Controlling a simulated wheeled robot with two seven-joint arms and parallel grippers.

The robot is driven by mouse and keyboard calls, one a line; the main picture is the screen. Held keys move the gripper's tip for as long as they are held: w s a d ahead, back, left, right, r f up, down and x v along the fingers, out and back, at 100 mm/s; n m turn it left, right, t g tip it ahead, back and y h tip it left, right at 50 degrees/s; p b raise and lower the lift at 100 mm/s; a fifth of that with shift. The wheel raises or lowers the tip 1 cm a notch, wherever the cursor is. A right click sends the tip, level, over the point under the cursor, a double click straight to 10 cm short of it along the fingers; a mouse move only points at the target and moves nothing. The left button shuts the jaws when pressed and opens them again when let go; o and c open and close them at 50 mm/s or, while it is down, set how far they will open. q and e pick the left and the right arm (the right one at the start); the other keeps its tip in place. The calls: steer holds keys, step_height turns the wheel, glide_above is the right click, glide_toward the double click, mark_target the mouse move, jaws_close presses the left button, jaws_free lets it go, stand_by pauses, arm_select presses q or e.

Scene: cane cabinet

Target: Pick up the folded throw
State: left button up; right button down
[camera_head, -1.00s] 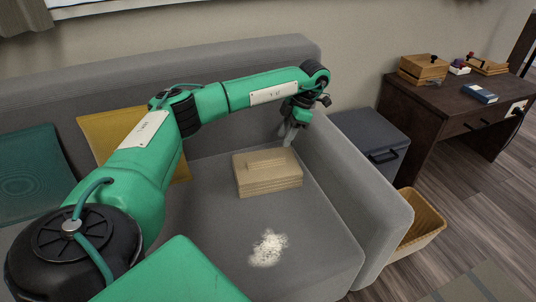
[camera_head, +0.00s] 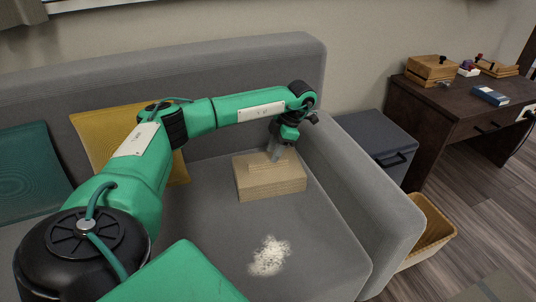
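A tan, block-shaped stack with a smaller raised piece on top sits on the grey sofa seat; it is the likeliest match for the folded throw (camera_head: 272,186). My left arm comes in from the left and bends down at the far end. My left gripper (camera_head: 276,155) points down over the back part of the throw, close to the raised piece. The fingers are small and pale, so contact and finger gap cannot be made out. My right gripper is not in view.
A white fluffy patch (camera_head: 269,256) lies on the seat in front. The sofa armrest (camera_head: 362,195) rises to the right. Yellow (camera_head: 100,135) and teal (camera_head: 32,172) cushions lean at left. A grey bin (camera_head: 378,140), a wicker basket (camera_head: 432,228) and a dark desk (camera_head: 440,108) stand beyond the armrest.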

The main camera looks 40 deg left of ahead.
mark_target(269, 161)
arm_select(q)
steer(key=b+x, duration=0.1)
steer(key=x, duration=0.3)
jaws_close()
stand_by(1.4)
